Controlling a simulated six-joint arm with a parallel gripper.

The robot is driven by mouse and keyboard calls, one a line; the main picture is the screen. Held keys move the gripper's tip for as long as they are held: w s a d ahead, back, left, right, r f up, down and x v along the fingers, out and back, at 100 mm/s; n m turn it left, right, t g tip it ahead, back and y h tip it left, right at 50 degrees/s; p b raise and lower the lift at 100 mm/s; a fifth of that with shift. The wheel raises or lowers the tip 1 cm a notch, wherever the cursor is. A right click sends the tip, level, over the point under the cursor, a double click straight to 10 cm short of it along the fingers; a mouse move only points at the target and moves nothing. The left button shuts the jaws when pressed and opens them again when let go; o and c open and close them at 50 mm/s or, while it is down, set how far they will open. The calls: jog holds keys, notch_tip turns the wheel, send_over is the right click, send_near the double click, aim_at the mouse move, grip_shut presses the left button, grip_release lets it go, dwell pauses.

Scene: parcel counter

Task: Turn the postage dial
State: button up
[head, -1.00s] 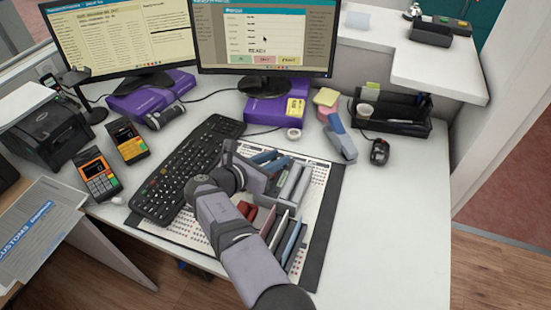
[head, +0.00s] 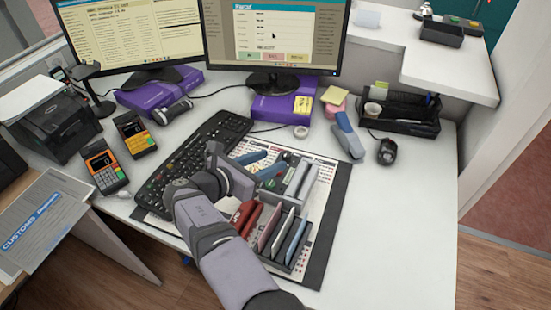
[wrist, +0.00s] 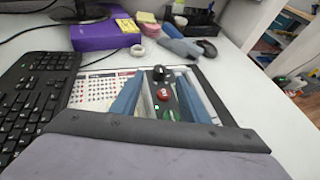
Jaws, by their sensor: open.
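A small dark panel in the wrist view carries a black round knob (wrist: 161,74), which looks like the postage dial. Below the knob are a red round part (wrist: 163,94) and a small green light. My gripper (wrist: 160,84) is open, with one blue finger on each side of the panel. The knob shows beyond and between the fingertips, and nothing is held. In the head view my gripper (head: 268,163) is over the far part of the printed desk mat (head: 322,235). The dial is too small to make out clearly there.
A divided organizer (head: 290,222) with upright slips stands close to the gripper. The keyboard (head: 190,168) is on its left. A stapler-like tool (head: 347,137), a tape roll (head: 301,132) and a mouse (head: 387,151) lie beyond. The counter on the right is clear.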

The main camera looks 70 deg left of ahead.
jog(key=shift+s+d+r, duration=0.25)
jog(key=shift+s+d, duration=0.05)
jog(key=shift+s, duration=0.2)
